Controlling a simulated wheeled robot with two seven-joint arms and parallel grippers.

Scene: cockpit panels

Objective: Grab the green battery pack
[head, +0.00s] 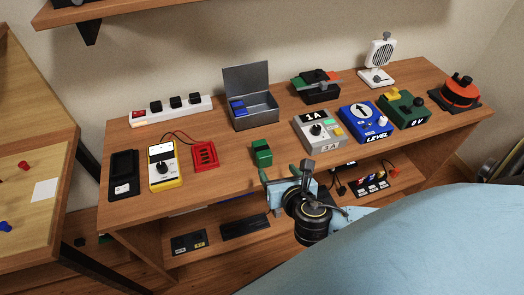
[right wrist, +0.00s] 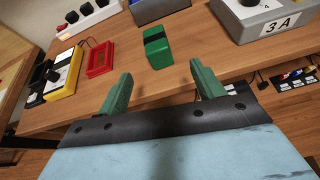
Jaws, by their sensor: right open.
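The green battery pack (head: 261,153) is a small green block with a dark band across it. It stands near the front edge of the wooden bench, left of the grey 3A box. In the right wrist view the battery pack (right wrist: 158,47) is ahead of the fingertips, roughly between them. My right gripper (head: 288,173) is open and empty, at the bench's front edge just in front of the pack. Its two green fingers also show apart in the right wrist view (right wrist: 160,82). They do not touch the pack. My left gripper is not in view.
Left of the pack lie a red tray (head: 205,155) and a yellow-and-white meter (head: 162,165). Behind it is an open metal box (head: 252,108); to its right, the grey 3A box (head: 319,130). Bare wood (head: 230,180) surrounds the pack. A lower shelf (head: 215,238) lies below.

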